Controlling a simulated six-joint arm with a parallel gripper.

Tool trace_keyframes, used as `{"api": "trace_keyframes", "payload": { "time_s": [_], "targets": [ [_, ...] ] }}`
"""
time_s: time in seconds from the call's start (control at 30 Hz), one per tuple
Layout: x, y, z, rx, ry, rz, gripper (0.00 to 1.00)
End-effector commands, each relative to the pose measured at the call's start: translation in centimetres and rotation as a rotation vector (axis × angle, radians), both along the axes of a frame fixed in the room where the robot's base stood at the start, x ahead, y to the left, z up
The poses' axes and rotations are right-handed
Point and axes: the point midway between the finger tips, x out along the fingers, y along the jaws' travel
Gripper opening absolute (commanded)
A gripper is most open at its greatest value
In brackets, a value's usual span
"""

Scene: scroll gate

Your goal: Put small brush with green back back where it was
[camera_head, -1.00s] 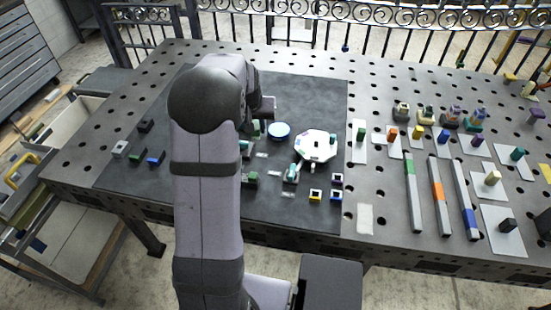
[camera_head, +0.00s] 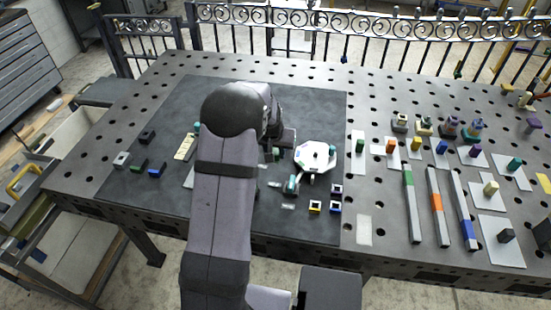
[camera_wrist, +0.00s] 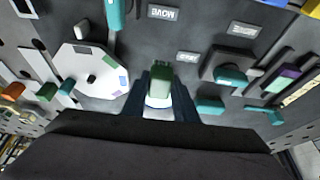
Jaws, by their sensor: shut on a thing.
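My gripper (camera_wrist: 160,98) is shut on the small brush with green back (camera_wrist: 160,80), whose green top shows between the dark blue fingers in the wrist view. In the head view the gripper is beside the white octagonal plate (camera_head: 316,156), left of it, and mostly hidden by my arm. A green patch (camera_head: 276,153) under it there is probably the held brush. The brush's lower part is hidden. A pale disc-like patch shows behind the fingers in the wrist view; I cannot tell whether the brush touches anything.
Small colored blocks, teal-topped parts and labels lie on the dark mat (camera_head: 300,95). A cream strip (camera_head: 185,146) lies left of my arm. Right of the mat, several colored pieces stand on pale cards, above long bars (camera_head: 411,205). A pale pad (camera_head: 364,230) near the front is bare.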

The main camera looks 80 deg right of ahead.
Motion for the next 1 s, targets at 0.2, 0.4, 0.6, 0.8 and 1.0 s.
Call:
{"api": "trace_keyframes", "payload": {
  "time_s": [0.2,0.4,0.6,0.8,1.0],
  "targets": [
    [0.0,0.0,-0.5,0.001,0.000,0.000,0.08],
    [0.0,0.1,-2.6,0.004,0.000,0.000,0.08],
    [0.0,0.0,-3.9,0.000,0.000,0.000,0.08],
    [0.0,0.0,-4.0,-0.001,0.000,0.000,0.08],
    [0.0,0.0,-4.5,-0.001,0.000,0.000,0.08]
  ]
}}
